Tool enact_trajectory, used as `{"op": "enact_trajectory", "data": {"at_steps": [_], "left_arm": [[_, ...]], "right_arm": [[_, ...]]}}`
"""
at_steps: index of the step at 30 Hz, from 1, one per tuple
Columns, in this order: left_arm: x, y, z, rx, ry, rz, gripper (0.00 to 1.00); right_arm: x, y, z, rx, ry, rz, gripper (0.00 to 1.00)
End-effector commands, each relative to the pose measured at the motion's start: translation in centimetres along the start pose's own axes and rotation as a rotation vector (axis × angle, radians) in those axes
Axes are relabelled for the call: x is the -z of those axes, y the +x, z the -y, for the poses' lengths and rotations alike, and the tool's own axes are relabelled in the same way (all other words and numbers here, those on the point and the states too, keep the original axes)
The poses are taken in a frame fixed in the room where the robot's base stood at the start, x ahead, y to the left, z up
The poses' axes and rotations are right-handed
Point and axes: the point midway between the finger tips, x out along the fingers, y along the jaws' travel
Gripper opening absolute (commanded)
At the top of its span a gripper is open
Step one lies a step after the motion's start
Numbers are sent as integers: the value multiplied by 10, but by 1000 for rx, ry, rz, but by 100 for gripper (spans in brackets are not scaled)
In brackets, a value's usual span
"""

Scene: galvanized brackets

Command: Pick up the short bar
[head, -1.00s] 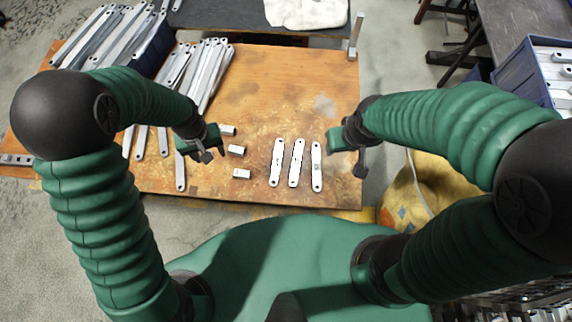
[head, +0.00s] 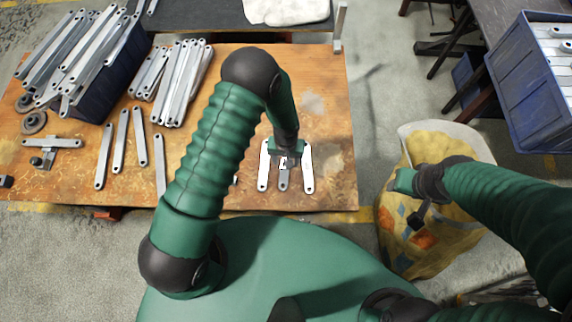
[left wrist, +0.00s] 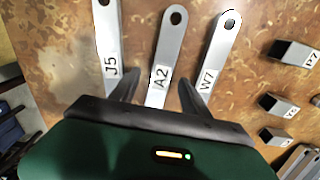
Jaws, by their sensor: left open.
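Three short flat metal bars lie side by side on the wooden table. In the left wrist view they carry the labels J5 (left wrist: 109,45), A2 (left wrist: 168,50) and W7 (left wrist: 217,52). My left gripper (left wrist: 160,86) is open, with one finger on each side of the A2 bar, near its label. In the head view my left gripper (head: 286,160) is over the middle bar (head: 284,183) and hides part of it; I cannot tell if the fingers touch it. My right gripper (head: 404,182) is off the table's right side, over a yellow bag; its jaws are unclear.
Small labelled blocks (left wrist: 292,52) lie beside the W7 bar. Longer bars (head: 122,140) and stacks of bars (head: 180,85) lie on the left of the table (head: 335,130), beside a blue crate (head: 122,75). The yellow bag (head: 440,150) stands right of the table.

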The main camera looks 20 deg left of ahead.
Motion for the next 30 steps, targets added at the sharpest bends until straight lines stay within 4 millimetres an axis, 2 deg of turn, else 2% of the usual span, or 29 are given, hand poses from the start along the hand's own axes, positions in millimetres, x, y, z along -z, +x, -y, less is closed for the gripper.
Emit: {"op": "enact_trajectory", "data": {"at_steps": [1, 3, 9, 22, 30], "left_arm": [[0, 10, 0, 0, 0, 1, 55], [0, 14, 0, 0, 1, -1, 55], [0, 14, 0, 0, 0, -1, 55], [0, 14, 0, 0, 0, -1, 0], [1, 13, 0, -1, 0, -2, 0]], "right_arm": [[-1, 5, 0, 0, 0, 0, 47], [-1, 5, 0, 0, 0, 0, 47], [-1, 4, 0, 0, 0, 0, 47], [-1, 4, 0, 0, 0, 0, 47], [-1, 4, 0, 0, 0, 0, 47]]}}
